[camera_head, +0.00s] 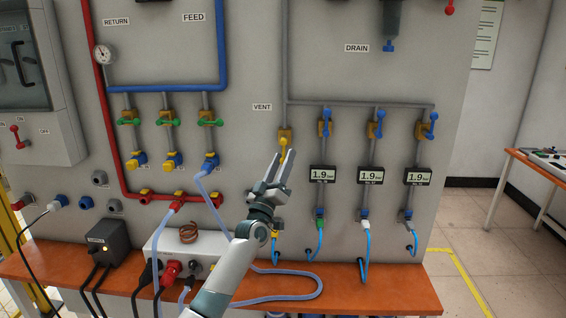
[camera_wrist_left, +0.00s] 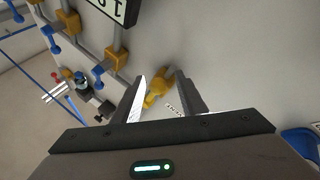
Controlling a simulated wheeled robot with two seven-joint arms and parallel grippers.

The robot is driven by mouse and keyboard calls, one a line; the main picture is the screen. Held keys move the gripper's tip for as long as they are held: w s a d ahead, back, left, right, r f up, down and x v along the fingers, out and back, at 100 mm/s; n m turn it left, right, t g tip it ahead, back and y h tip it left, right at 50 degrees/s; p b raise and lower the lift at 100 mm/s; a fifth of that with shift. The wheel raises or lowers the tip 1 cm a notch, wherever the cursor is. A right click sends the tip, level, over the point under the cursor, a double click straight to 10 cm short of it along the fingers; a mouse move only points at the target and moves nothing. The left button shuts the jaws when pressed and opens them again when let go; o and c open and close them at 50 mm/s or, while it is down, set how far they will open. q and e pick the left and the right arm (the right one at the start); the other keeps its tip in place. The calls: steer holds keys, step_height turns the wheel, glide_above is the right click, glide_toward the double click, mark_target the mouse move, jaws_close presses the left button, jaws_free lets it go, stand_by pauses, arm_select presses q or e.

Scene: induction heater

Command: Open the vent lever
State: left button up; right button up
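The vent lever (camera_head: 283,143) is yellow and sits on the thin grey pipe below the VENT label in the head view. My left gripper (camera_head: 284,154) is just below and in front of it, with its fingers pointing up towards it. In the left wrist view the yellow lever (camera_wrist_left: 157,89) shows between the two spread fingers of the left gripper (camera_wrist_left: 161,75). The gripper is open, and no clear contact with the lever shows. The lower part of the vent pipe is hidden behind the gripper in the head view. My right gripper is not in view.
Blue drain levers (camera_head: 376,124) stand to the right, above several 1.9 displays (camera_head: 370,175). Green-handled valves (camera_head: 167,122) are to the left. An orange bench (camera_head: 400,290) below carries a white box (camera_head: 180,246) and a looping hose (camera_head: 290,297).

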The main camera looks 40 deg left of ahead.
arm_select(q)
steer(key=shift+s+d+f, duration=0.15)
steer(key=shift+s+f, duration=0.15)
steer(key=shift+s, duration=0.05)
steer(key=b+v, duration=0.5)
steer(key=v, duration=1.1)
steer(key=shift+s+b, duration=0.25)
steer(key=shift+b, duration=0.15)
steer(key=shift+f, duration=0.1)
